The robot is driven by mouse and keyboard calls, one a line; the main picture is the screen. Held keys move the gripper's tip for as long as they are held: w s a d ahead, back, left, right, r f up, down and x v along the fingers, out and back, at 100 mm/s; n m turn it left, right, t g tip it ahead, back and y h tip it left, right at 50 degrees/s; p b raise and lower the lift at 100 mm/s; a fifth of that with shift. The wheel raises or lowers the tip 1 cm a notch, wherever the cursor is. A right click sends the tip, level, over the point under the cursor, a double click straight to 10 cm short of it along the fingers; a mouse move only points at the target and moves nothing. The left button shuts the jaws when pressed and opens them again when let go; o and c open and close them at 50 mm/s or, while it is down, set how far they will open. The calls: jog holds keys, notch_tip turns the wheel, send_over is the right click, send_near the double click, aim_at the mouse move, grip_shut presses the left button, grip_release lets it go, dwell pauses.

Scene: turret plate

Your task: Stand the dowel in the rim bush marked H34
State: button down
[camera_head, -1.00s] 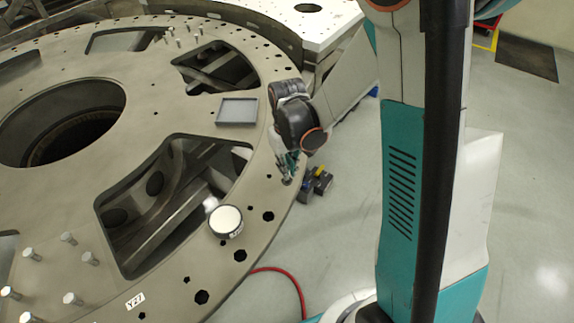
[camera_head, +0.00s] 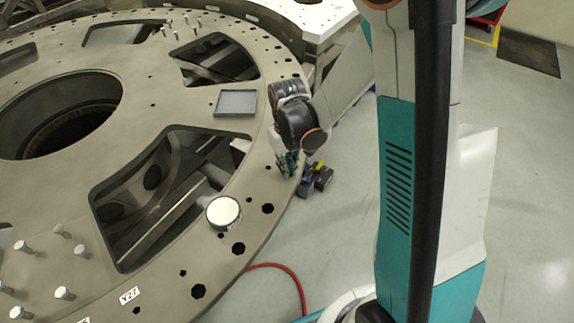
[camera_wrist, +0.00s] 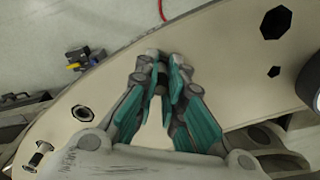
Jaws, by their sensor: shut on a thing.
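My gripper (camera_head: 287,165) is over the outer rim of the turret plate (camera_head: 170,287), its teal fingers pointing down. In the wrist view my gripper (camera_wrist: 163,68) is shut on the dowel (camera_wrist: 162,85), which shows only as a small dark piece between the fingertips. Its lower end is hidden, so I cannot tell whether it touches the rim. A rim bush (camera_wrist: 83,113) with a dark hole is left of the fingers, and another fitting (camera_wrist: 38,155) is at the lower left. I cannot read an H34 mark in either view.
A grey tray (camera_head: 236,103) and a round white-topped thing (camera_head: 223,212) sit on the plate. Several pegs stand at the lower left, near a Y27 label (camera_head: 130,295). Large cut-outs open in the plate. Dark boxes (camera_head: 315,180) and a red hose (camera_head: 285,268) are beyond the rim.

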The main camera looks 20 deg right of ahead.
dwell(0.3)
jog(key=c, duration=1.6)
grip_release()
notch_tip(320, 180, up, 12)
